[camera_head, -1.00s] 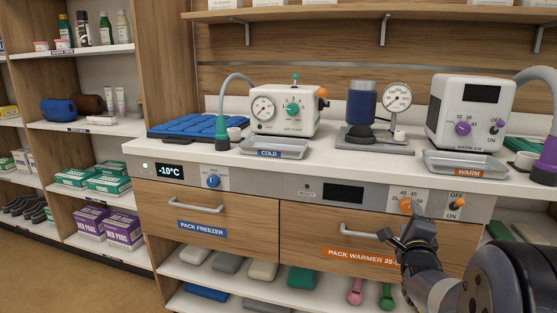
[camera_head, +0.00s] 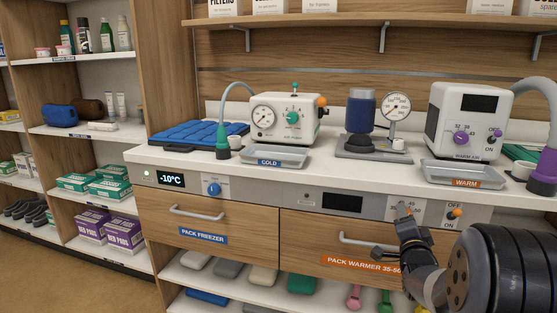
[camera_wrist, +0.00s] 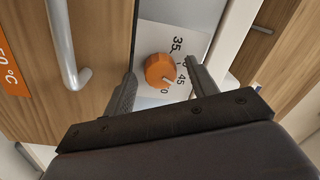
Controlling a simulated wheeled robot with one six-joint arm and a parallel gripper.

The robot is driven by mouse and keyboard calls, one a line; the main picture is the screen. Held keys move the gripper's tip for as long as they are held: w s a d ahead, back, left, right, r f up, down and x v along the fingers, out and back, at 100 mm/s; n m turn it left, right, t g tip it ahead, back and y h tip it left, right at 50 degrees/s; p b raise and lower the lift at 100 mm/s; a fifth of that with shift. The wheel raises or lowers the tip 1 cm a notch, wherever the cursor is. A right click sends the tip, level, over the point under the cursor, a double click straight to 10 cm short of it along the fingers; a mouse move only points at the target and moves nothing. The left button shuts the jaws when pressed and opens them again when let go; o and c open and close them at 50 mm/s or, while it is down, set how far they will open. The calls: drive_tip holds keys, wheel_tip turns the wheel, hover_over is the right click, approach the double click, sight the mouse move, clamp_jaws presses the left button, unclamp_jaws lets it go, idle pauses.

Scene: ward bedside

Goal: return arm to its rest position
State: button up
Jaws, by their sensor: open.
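My gripper (camera_head: 403,212) is at the front panel above the pack warmer drawer, at the lower right of the head view. In the wrist view my gripper (camera_wrist: 161,70) is open, with one dark finger on each side of the orange temperature dial (camera_wrist: 160,68). The dial shows between the fingers; I cannot tell whether they touch it. In the head view the gripper mostly hides this dial. My forearm reaches in from the lower right corner.
The pack warmer drawer handle (camera_head: 368,240) is just left of and below my gripper. The orange on/off switch (camera_head: 454,212) is to its right. Above are the counter's warm tray (camera_head: 465,174) and warm air unit (camera_head: 470,120). Open floor (camera_head: 60,285) lies at lower left.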

drive_tip(key=n+p, duration=0.3)
drive_tip(key=n, duration=0.3)
drive_tip(key=shift+r, duration=0.15)
drive_tip(key=n+p, duration=0.3)
drive_tip(key=n, duration=0.1)
drive_tip(key=shift+s, duration=0.2)
drive_tip(key=shift+s+a, duration=0.1)
drive_tip(key=shift+s, duration=0.4)
